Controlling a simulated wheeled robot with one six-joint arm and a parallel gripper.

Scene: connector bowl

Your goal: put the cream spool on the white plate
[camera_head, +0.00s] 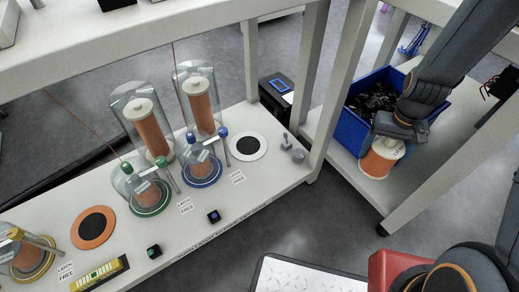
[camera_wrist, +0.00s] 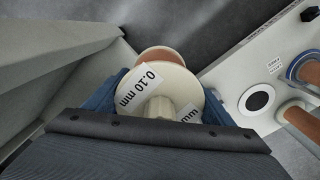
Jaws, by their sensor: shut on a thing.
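The cream spool (camera_head: 391,149), with copper wire wound on it, hangs in my gripper (camera_head: 396,128) at the right, beside the blue bin. In the wrist view its cream flange (camera_wrist: 192,87) faces the camera with a "0.10 mm" label, and the jaws of my gripper (camera_wrist: 165,95) are shut on it from both sides. The white plate (camera_head: 264,147), with a black centre, lies empty on the bench to the left of the spool. It also shows at the right of the wrist view (camera_wrist: 242,99).
A blue bin (camera_head: 349,132) of dark parts stands on the right bench (camera_head: 402,185). Glass domes (camera_head: 125,98) cover spools left of the plate, beside latches with green (camera_head: 150,210) and blue (camera_head: 203,181) bases. An orange plate (camera_head: 75,232) is empty. A bench post (camera_head: 345,75) stands between the spool and the plate.

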